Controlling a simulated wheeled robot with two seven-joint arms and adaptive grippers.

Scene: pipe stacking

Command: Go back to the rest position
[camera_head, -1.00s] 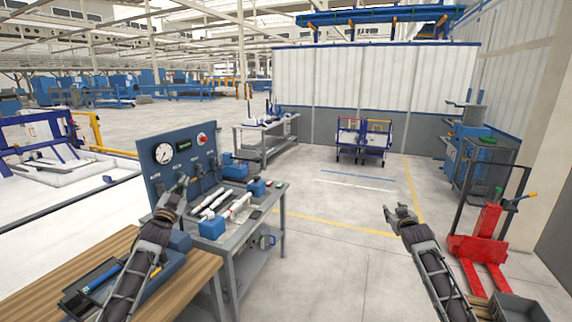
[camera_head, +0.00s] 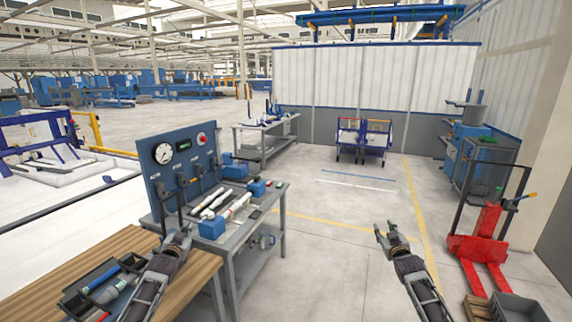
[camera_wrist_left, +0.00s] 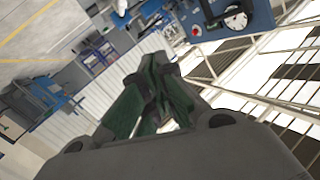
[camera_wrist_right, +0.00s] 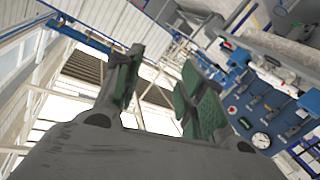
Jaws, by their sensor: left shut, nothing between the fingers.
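My left gripper (camera_head: 184,234) is in front of the grey bench, above the far edge of the wooden table. In the left wrist view its green-padded fingers (camera_wrist_left: 158,75) are together with nothing between them. My right gripper (camera_head: 385,229) hangs over open floor to the right of the bench. In the right wrist view its fingers (camera_wrist_right: 163,68) stand apart and nothing is between them. White pipes (camera_head: 212,203) lie on the grey bench, apart from both grippers.
The wooden table (camera_head: 196,284) is at the lower left with a dark tray (camera_head: 78,304) on it. The grey bench (camera_head: 246,238) carries a blue gauge panel (camera_head: 182,152) and blue blocks. A red pallet jack (camera_head: 484,232) stands at right. Floor between is clear.

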